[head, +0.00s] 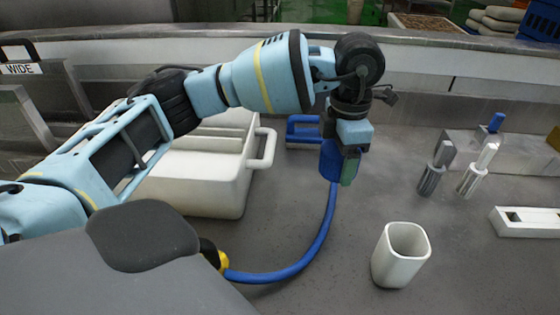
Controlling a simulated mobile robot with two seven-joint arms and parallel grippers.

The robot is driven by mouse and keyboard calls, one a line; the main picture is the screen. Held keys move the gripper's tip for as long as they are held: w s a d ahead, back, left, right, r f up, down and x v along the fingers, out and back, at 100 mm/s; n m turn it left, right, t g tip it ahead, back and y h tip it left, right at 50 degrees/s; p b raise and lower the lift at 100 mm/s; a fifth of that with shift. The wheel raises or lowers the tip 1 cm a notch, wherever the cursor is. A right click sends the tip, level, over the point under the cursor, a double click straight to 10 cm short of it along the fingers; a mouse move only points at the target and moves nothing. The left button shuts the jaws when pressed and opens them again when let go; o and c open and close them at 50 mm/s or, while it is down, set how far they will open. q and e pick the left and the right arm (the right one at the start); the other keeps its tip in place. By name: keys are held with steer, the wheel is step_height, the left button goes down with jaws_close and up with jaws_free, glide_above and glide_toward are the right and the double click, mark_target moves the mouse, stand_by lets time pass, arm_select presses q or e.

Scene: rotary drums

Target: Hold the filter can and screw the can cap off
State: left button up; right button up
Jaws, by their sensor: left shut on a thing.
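My left arm reaches in from the left, and its gripper (346,172) points down over the grey worktop. A green part (350,168) shows at the fingers. A blue hose (322,240) runs from below the blue piece to a yellow fitting (223,261) at the lower left. I cannot tell whether the blue piece is the filter can, and no cap can be made out. My right gripper is not in view.
A white bin (215,185) with a handle stands behind my arm. A white square cup (400,255) stands front right. A white slotted block (528,222) lies at the right edge.

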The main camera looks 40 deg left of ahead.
mark_target(331, 204)
arm_select(q)
steer(key=shift+f+n, duration=0.25)
steer(key=shift+n, duration=0.75)
steer(key=shift+f, duration=0.1)
steer(key=shift+f, duration=4.9)
steer(key=shift+f, duration=0.15)
steer(key=o, duration=1.1)
step_height(331, 204, up, 12)
steer(key=shift+r, duration=0.15)
